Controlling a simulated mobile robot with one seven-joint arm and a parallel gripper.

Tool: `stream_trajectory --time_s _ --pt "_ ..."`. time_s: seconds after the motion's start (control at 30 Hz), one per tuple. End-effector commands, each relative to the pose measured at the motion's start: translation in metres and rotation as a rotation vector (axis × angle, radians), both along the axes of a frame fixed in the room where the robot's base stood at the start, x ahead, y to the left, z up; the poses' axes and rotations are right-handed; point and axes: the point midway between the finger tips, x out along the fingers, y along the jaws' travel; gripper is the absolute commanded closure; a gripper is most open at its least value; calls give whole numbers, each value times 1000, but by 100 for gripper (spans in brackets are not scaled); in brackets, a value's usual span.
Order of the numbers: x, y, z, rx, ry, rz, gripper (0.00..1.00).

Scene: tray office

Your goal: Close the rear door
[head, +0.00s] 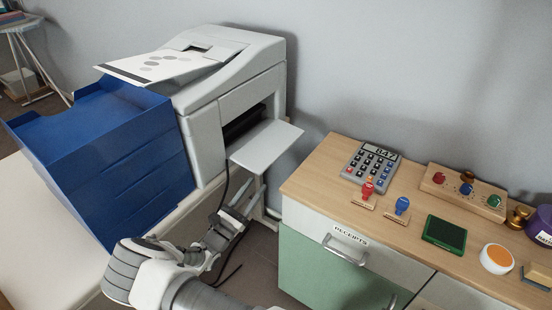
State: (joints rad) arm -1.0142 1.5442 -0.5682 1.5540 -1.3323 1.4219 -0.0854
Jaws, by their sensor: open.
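The rear door (267,146) is a flat light-grey flap on the side of the printer (208,110). It hangs open, sticking out nearly level to the right, with a dark opening above its hinge side. My gripper (246,196) is open and empty, just below the flap, with its fingers pointing up toward the flap's underside. I cannot tell whether the fingertips touch it. A dark cable runs down beside the gripper and partly overlaps it.
Blue stacked trays (120,165) stand left of the printer on a pale table (60,240). A wooden-topped cabinet (330,165) at right holds a calculator (371,163), stamps and a green ink pad (445,233). A narrow floor gap separates table and cabinet.

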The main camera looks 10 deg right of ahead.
Motion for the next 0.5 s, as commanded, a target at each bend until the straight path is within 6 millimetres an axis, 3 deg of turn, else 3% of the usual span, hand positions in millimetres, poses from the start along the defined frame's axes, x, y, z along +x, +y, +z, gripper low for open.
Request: stream_trajectory --time_s 0.3,0.5 --pt "44 -49 25 1 -2 -4 57" --pt "65 -71 38 1 0 -2 57"
